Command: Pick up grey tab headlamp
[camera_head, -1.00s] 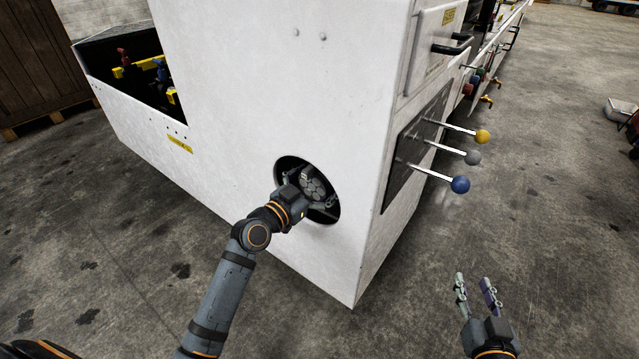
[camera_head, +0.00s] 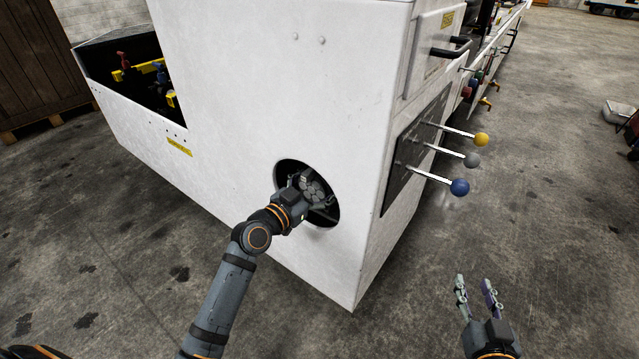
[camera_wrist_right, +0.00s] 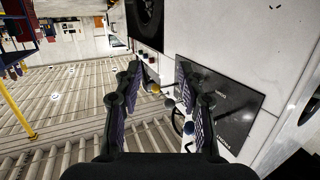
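The grey headlamp (camera_head: 315,188), a round unit with a cluster of lenses, sits in the round dark opening in the white machine's front panel. My left gripper (camera_head: 301,190) is at the opening, right against the headlamp's left side. Its fingers are mostly hidden by its own body and the dark recess, so its grip cannot be told. The headlamp's tab cannot be made out. My right gripper (camera_head: 477,297) is open and empty above the floor at lower right, apart from the machine. Its spread fingers also show in the right wrist view (camera_wrist_right: 158,95).
The white machine body (camera_head: 250,90) fills the middle. Levers with yellow (camera_head: 481,139), grey (camera_head: 472,160) and blue (camera_head: 459,187) knobs stick out from its right side. A wooden crate (camera_head: 35,65) stands at far left.

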